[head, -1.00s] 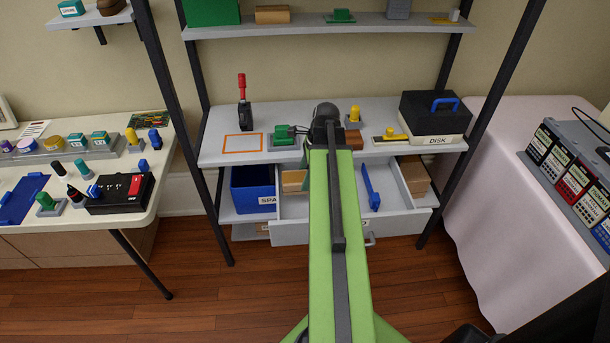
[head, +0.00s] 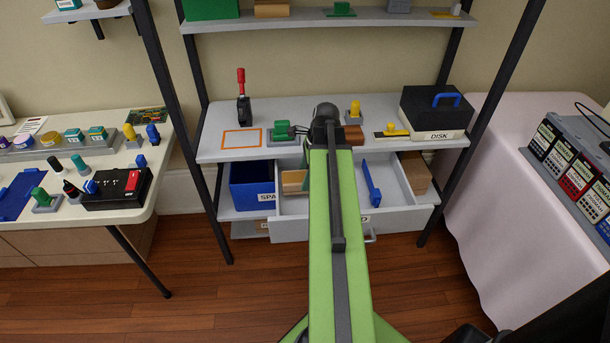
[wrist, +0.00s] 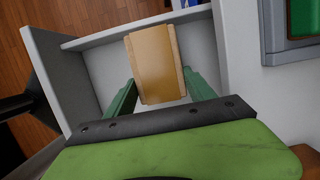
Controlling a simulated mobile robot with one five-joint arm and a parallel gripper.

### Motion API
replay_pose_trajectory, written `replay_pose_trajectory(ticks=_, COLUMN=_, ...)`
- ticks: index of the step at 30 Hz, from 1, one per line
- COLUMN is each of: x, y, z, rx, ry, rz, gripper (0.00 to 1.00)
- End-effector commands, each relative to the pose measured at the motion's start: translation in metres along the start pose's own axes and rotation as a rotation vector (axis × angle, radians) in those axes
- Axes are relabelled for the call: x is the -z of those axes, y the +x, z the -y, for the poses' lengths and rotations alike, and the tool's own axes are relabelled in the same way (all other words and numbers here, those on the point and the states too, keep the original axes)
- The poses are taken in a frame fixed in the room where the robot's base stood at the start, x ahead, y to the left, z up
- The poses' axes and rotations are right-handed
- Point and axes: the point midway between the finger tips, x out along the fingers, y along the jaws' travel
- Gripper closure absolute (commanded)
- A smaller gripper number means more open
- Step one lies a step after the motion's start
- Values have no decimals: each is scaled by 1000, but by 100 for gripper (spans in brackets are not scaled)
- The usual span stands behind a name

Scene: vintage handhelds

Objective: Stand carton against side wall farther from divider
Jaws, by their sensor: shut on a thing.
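The tan carton (wrist: 154,66) is between the two green fingers of my gripper (wrist: 159,77) in the wrist view, and the gripper is shut on it. In the head view the carton (head: 293,182) shows at the left end of the open grey drawer (head: 300,228), beside its left side wall. The blue divider (head: 371,184) stands farther right in the drawer. In the wrist view the carton's far end overlaps the drawer's side wall (wrist: 100,37); I cannot tell whether they touch. My arm hides the fingers and the drawer's middle in the head view.
A blue bin (head: 251,187) stands just left of the drawer. The shelf (head: 205,147) above holds a red-handled tool (head: 242,97), a green device (head: 282,131) and a disk box (head: 435,112). A brown box (head: 415,172) sits at the drawer's right.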

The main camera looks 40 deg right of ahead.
Motion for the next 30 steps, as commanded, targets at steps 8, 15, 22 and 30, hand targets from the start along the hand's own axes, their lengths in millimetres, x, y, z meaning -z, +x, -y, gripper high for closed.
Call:
replay_pose_trajectory(ticks=8, x=2, y=7, z=0, rx=0, ry=0, rz=0, gripper=100)
replay_pose_trajectory(ticks=15, x=3, y=11, z=0, rx=0, ry=-1, rz=0, gripper=100)
replay_pose_trajectory(ticks=22, x=4, y=16, z=0, rx=0, ry=-1, rz=0, gripper=100)
replay_pose_trajectory(ticks=30, x=5, y=21, z=0, rx=0, ry=-1, rz=0, gripper=100)
